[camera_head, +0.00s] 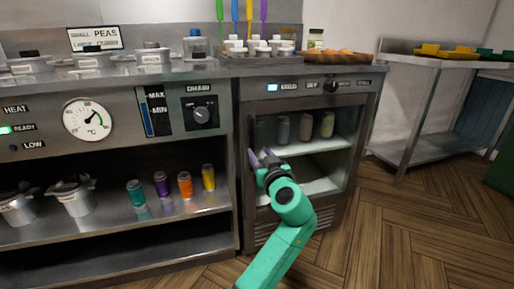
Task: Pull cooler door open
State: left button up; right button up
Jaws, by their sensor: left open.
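The cooler (345,93) stands at the centre right under the counter, with a metal frame and a lit display. Its door front (338,172) appears shut, and the shelves inside show through it. My left gripper (262,155) is open, its two fingers pointing up at the left edge of the door front. The gripper and wrist cover part of the lower left of the door. I cannot make out a handle there or tell whether the fingers touch the door. My right gripper is not in view.
Several jars (305,127) stand inside the cooler. A control panel with a gauge (87,119) and a shelf with several coloured shakers (185,185) are to the left. A steel table (430,64) stands at the right. The wooden floor (400,235) before the cooler's right side is clear.

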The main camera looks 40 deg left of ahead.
aim_at(252, 142)
pick_arm(q)
jog(key=x, duration=0.7)
jog(key=shift+w+a+f+b, duration=0.1)
jog(key=shift+w+a+b, duration=0.1)
jog(key=shift+a+b, duration=0.2)
grip_shut()
jog(key=shift+d, duration=0.1)
dwell(0.6)
